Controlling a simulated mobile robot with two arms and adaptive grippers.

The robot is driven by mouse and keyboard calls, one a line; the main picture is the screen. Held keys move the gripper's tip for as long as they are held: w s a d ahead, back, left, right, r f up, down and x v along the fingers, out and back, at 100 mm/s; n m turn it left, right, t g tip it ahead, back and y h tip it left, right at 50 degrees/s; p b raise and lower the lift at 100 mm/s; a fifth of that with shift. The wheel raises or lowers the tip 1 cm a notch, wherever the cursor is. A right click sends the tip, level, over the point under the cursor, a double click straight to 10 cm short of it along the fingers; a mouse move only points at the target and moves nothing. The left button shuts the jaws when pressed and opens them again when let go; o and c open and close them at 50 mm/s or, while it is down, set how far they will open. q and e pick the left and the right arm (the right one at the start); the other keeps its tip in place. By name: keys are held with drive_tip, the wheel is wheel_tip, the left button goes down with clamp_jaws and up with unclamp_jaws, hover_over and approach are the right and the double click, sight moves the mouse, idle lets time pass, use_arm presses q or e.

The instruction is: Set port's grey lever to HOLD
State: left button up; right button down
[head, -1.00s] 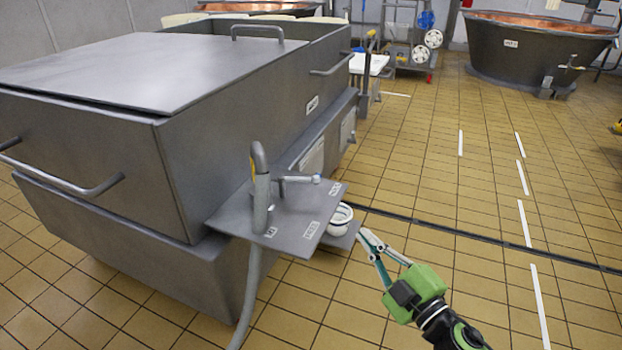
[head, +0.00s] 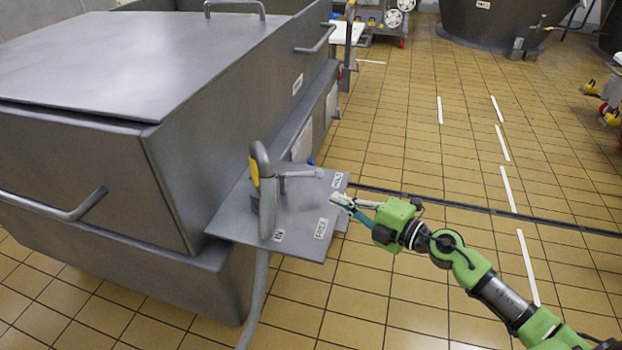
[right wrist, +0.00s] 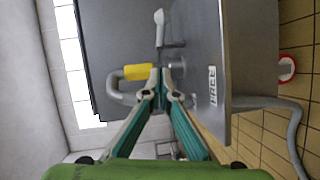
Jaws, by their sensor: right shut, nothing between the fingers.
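The grey lever (head: 302,174) stands above a flat grey plate (head: 302,205) on the side of the big grey vat. Its arm points right in the head view, roughly towards the HOLD label (head: 337,180); its exact setting is hard to tell. The FREE label (head: 321,228) and IN label (head: 278,236) are nearer. My right gripper (head: 338,200) is shut and empty at the plate's right edge, between FREE and HOLD, apart from the lever. In the right wrist view, the lever's pale end (right wrist: 159,18) shows beyond the shut fingertips (right wrist: 158,88). My left gripper is out of view.
A curved grey pipe with a yellow band (head: 262,190) rises from the plate left of the lever, with a hose (head: 256,300) below. The grey vat (head: 190,170) fills the left. Tiled floor (head: 430,150) to the right is largely clear.

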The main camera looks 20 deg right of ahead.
approach(302, 176)
drive_tip(key=a, duration=0.1)
drive_tip(key=w+a, duration=0.1)
drive_tip(key=a, duration=0.2)
drive_tip(key=shift+w+f+b, duration=0.2)
drive_tip(key=shift+w+b, duration=0.1)
drive_tip(key=shift+b, duration=0.05)
drive_tip(key=w, duration=0.1)
drive_tip(key=b, duration=0.1)
drive_tip(key=w+d+b, duration=0.1)
drive_tip(key=shift+w+f, duration=0.3)
drive_tip(key=shift+w, duration=0.05)
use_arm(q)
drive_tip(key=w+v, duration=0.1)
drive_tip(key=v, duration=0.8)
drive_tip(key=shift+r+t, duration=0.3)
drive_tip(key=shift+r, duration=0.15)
use_arm(e)
drive_tip(key=shift+w, duration=0.35)
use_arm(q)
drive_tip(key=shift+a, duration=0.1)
